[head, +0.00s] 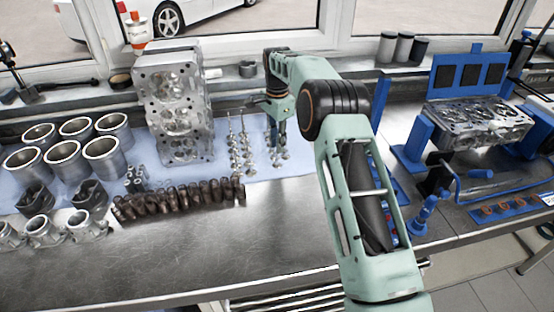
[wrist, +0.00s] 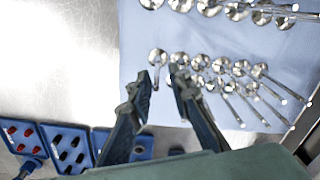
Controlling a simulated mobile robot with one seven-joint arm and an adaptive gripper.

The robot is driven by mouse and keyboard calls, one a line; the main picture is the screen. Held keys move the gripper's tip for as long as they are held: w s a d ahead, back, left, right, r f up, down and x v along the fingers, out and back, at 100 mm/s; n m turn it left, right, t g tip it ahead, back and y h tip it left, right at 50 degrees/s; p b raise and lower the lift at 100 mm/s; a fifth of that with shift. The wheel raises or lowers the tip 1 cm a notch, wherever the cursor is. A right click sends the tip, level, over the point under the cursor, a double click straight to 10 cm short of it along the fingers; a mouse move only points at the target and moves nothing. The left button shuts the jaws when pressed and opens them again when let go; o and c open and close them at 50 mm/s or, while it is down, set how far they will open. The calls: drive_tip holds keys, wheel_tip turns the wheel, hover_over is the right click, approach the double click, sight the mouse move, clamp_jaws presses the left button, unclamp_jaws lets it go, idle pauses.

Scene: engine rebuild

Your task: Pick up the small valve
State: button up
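Several small metal valves with round heads and thin stems lie in rows on the light blue cloth (wrist: 200,130), left of my arm in the head view. In the wrist view, one small valve (wrist: 157,57) lies at the end of a row, its head just beyond my fingertips and its stem pointing back between them. My gripper (wrist: 159,74) is open, with a gap between the fingers and the stem. In the head view, my gripper (head: 277,125) points down above the valves (head: 281,157); its fingertips are partly hard to make out.
A row of larger round-headed metal pieces (wrist: 209,7) lies close by. A cylinder head (head: 172,105), cylinder liners (head: 104,154) and a dark crankshaft-like part (head: 180,203) stand to the left. Blue trays (wrist: 67,148) and blue fixtures are right of my arm. The bench front (head: 150,265) is clear.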

sight(277, 162)
drive_tip(key=f, duration=0.2)
drive_tip(key=f+p, duration=0.1)
drive_tip(key=f, duration=0.2)
drive_tip(key=shift+s+f, duration=0.2)
drive_tip(key=shift+f, duration=0.1)
drive_tip(key=shift+c, duration=0.3)
clamp_jaws()
